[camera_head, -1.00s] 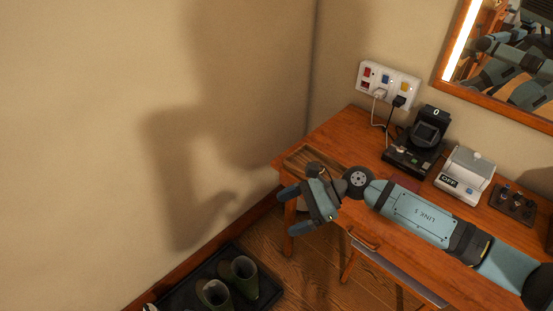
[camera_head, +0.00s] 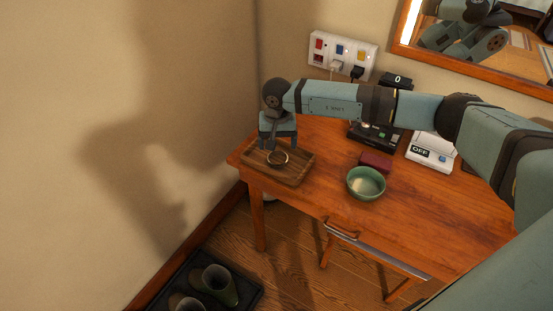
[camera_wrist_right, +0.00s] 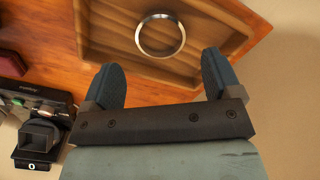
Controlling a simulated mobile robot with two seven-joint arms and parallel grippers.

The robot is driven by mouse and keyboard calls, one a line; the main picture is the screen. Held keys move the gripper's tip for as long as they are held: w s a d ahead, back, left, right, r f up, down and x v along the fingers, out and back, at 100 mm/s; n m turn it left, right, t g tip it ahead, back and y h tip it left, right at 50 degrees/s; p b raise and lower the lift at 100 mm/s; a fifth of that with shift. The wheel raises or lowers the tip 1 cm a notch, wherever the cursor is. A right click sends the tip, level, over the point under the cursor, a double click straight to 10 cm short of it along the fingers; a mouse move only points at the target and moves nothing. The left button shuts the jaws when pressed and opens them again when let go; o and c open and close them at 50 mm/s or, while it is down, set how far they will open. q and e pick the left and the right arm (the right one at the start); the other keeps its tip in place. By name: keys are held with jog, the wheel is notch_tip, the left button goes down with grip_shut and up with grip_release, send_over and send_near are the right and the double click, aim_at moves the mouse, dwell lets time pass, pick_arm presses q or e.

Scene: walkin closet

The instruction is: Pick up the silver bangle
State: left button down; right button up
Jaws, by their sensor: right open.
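The silver bangle (camera_head: 278,157) is a thin metal ring on the wooden tray (camera_head: 297,179), at the left end of the desk. In the right wrist view the bangle (camera_wrist_right: 160,14) lies in the tray (camera_wrist_right: 98,45), a little beyond the fingertips. My right gripper (camera_head: 278,143) is over the tray, just behind the bangle in the head view. Its two fingers (camera_wrist_right: 161,68) are spread wide with nothing between them. The gap between fingers and bangle is hard to judge. My left gripper is not in view.
A green bowl (camera_head: 366,184) and a dark red box (camera_head: 376,162) stand right of the tray on the wooden desk (camera_head: 320,203). A black device (camera_head: 372,136) and a white device marked OFF (camera_head: 430,152) stand behind. A power strip (camera_head: 343,54) is on the wall.

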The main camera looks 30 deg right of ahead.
aim_at(278, 162)
jog(key=shift+w+d+f, duration=0.1)
jog(key=shift+f, duration=1.6)
jog(key=shift+w+d+f, duration=0.1)
jog(key=shift+f, duration=1.6)
jog(key=c, duration=0.7)
jog(key=shift+r, duration=0.15)
